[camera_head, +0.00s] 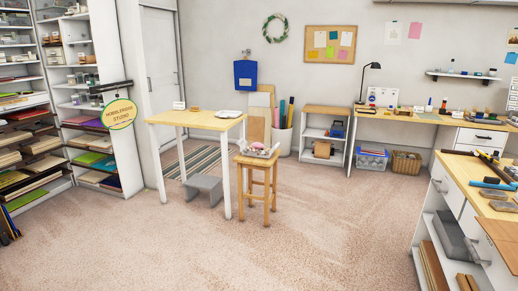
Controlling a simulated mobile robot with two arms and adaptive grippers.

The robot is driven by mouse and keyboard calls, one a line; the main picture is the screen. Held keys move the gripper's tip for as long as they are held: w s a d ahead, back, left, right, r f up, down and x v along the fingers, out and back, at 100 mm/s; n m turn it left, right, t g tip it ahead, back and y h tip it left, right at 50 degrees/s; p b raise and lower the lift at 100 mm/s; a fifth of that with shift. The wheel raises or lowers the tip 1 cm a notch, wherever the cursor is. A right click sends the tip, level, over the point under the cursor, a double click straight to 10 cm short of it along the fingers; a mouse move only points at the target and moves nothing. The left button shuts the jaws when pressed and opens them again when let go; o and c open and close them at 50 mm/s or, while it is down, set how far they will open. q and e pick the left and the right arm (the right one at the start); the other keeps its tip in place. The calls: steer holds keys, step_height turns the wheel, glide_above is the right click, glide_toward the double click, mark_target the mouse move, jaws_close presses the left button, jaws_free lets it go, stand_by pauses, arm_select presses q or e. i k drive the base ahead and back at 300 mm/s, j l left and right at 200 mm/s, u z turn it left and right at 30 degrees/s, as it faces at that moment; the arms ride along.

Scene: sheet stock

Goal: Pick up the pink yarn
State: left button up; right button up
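A small pink item (259,146), which may be the pink yarn, sits among other small items on top of a wooden stool (241,159). It is too small to make out clearly, and I cannot tell whether it lies in a tray. The stool stands upright on the carpet near the middle of the view. Neither of my grippers shows in the head view.
A table (165,118) with white legs stands just left of the stool, with a grey step stool (204,188) under it. A workbench (464,170) with tools is at the right. Shelves (68,52) line the left. The carpet (300,240) in front is clear.

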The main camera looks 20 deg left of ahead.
mark_target(258, 146)
steer(key=i+u, duration=0.1)
steer(key=i, duration=1.55)
steer(key=i+l, duration=0.15)
steer(key=i, duration=1.5)
steer(key=i+j, duration=0.1)
steer(key=i, duration=1.1)
steer(key=i+j, duration=0.15)
steer(key=i, duration=1.05)
steer(key=i+u, duration=0.4)
steer(key=i, duration=0.25)
steer(key=i+l+u, duration=0.35)
steer(key=i, duration=0.3)
steer(key=i+u, duration=0.2)
steer(key=u, duration=0.3)
steer(key=i+u, duration=0.25)
steer(key=u, duration=0.2)
steer(key=i+l+u, duration=0.1)
steer(key=u, duration=0.4)
steer(key=i+l+u, duration=0.2)
steer(key=u, duration=0.3)
steer(key=i+l+u, duration=0.2)
steer(key=u, duration=0.3)
steer(key=l, duration=0.1)
